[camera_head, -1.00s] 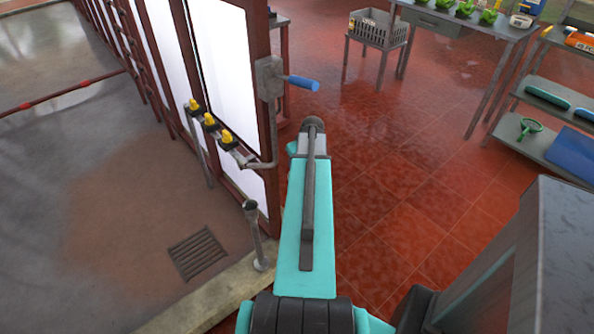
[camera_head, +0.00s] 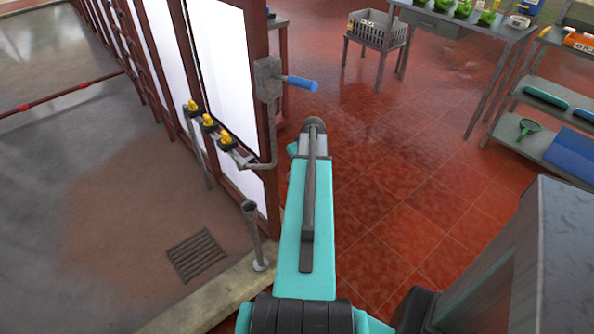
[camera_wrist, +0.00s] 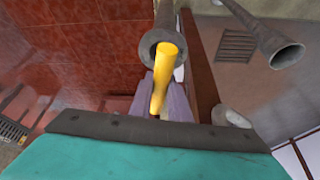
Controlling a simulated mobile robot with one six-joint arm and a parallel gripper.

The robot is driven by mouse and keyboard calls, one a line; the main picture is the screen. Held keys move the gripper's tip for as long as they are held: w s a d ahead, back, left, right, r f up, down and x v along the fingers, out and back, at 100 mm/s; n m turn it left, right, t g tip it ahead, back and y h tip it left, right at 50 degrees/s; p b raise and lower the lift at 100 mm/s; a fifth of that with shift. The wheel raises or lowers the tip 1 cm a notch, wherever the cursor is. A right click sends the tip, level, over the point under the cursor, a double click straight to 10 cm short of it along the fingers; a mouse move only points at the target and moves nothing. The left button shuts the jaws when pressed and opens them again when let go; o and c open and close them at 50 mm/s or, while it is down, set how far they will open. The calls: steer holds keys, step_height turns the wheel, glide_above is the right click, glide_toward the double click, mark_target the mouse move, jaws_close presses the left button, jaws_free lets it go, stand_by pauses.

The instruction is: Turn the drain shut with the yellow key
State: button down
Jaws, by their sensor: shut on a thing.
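In the wrist view my gripper (camera_wrist: 163,103) is shut on the yellow key (camera_wrist: 165,75). The key's far end overlaps the round mouth of a grey tube (camera_wrist: 150,50); I cannot tell how deep it sits in it. A second grey tube (camera_wrist: 276,44) with a flared mouth stands to the right, and it also shows upright on the kerb in the head view (camera_head: 254,238). The drain grate (camera_head: 198,256) lies in the grey floor left of that tube; it also shows in the wrist view (camera_wrist: 237,46). In the head view my arm hides the gripper and key.
A crate (camera_head: 376,31), a bench (camera_head: 430,22) and a shelf (camera_head: 545,147) stand at back right. Red tiles between are clear.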

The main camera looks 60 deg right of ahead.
steer(key=shift+s+n+t+y+b, duration=0.2)
steer(key=shift+n+y, duration=0.25)
steer(key=shift+n, duration=0.65)
steer(key=shift+w+n+t+y+b, duration=0.1)
steer(key=shift+n+y+b, duration=0.3)
steer(key=shift+n, duration=0.7)
steer(key=shift+d, duration=0.1)
steer(key=n+y, duration=0.1)
steer(key=n, duration=0.2)
steer(key=shift+n+y+b, duration=0.35)
steer(key=shift+n+y, duration=0.1)
steer(key=shift+n, duration=0.45)
